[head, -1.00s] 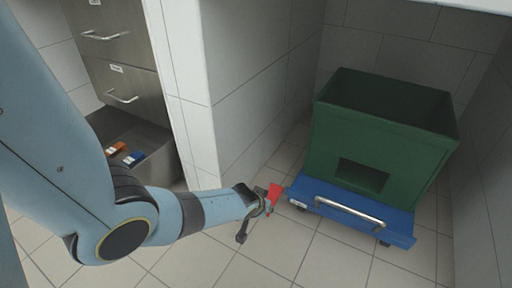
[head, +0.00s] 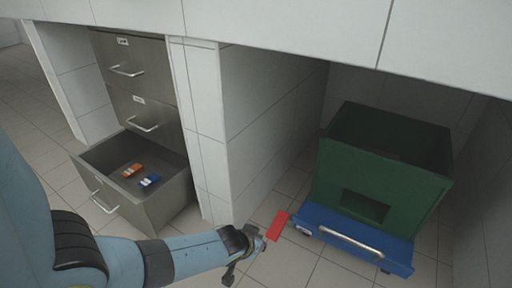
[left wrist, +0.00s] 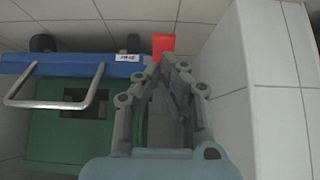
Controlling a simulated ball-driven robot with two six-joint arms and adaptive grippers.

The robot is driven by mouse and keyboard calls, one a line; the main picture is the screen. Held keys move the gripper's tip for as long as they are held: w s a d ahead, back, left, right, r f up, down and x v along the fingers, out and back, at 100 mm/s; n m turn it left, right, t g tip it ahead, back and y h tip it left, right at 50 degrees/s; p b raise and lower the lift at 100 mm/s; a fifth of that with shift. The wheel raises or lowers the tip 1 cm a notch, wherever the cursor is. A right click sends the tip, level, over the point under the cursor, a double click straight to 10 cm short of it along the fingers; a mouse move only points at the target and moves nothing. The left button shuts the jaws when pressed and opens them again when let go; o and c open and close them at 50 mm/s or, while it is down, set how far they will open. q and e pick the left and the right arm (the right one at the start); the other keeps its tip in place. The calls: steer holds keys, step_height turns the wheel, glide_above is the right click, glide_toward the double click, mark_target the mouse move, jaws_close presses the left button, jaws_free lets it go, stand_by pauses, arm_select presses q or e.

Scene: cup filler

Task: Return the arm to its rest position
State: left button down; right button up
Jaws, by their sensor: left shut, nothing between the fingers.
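My left gripper (head: 262,243) reaches in from the left at the lower middle of the head view, left of the cart. In the left wrist view its fingers (left wrist: 160,63) are together with nothing between them. A flat red piece (head: 277,226) shows just beyond the fingertips, beside the left end of the blue cart; it also shows in the left wrist view (left wrist: 163,44). Whether the fingertips touch it is unclear. My right gripper is in neither view.
A green bin (head: 335,165) stands on a blue cart (head: 312,222) with a silver handle (head: 345,238). At the left, a metal cabinet has an open bottom drawer (head: 163,207) holding an orange item (head: 132,170) and a blue item (head: 149,180). A tiled wall (head: 207,140) stands between.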

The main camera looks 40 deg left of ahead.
arm_select(q)
steer(key=shift+s+d+r, duration=0.1)
steer(key=shift+s+r, duration=0.05)
steer(key=shift+s, duration=0.25)
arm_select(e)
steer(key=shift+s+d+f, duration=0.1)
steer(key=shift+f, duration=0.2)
